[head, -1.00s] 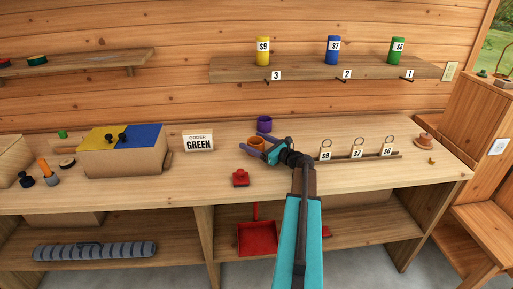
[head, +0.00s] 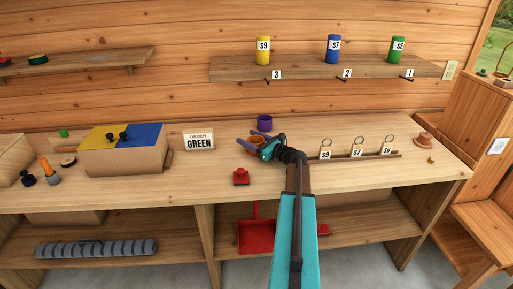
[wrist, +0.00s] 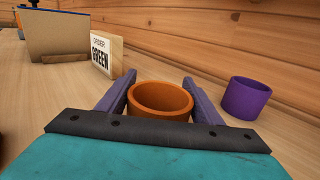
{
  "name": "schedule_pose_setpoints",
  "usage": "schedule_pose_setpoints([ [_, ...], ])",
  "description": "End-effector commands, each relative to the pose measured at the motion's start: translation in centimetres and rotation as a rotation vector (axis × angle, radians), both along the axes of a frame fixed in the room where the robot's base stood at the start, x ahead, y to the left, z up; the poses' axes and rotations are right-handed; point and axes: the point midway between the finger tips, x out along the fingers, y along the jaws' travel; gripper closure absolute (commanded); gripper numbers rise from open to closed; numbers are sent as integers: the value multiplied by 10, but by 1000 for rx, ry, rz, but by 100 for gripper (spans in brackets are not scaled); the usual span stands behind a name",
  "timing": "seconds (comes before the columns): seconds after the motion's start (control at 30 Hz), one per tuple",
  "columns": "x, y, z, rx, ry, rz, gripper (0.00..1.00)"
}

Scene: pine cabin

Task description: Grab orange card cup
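The orange card cup (head: 256,140) stands upright on the bench top, partly hidden by my gripper in the head view. In the wrist view the orange cup (wrist: 161,99) sits between the two purple fingers. My gripper (head: 256,142) is low over the bench, with one finger on each side of the cup. In the wrist view my gripper (wrist: 159,78) looks open around the cup, with its fingers very close to the sides. I cannot tell whether they touch it.
A purple cup (wrist: 246,98) stands just to the right in the wrist view, behind the orange cup in the head view (head: 264,121). The GREEN order sign (head: 199,140) stands to the left. A red object (head: 241,177) lies nearer the front edge. Tagged rings stand on a rail (head: 345,158) at right.

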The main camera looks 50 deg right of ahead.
Motion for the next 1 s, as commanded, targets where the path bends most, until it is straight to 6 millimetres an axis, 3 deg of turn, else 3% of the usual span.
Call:
schedule_pose_setpoints([
  [0.03, 0, 0, 0, 0, 0, 0, 49],
  [0.13, 0, 0, 0, 0, 0, 0, 64],
  [0.57, 0, 0, 5, -1, 0, -1, 64],
  [1.0, -1, 0, 53, -3, -1, -2, 64],
])
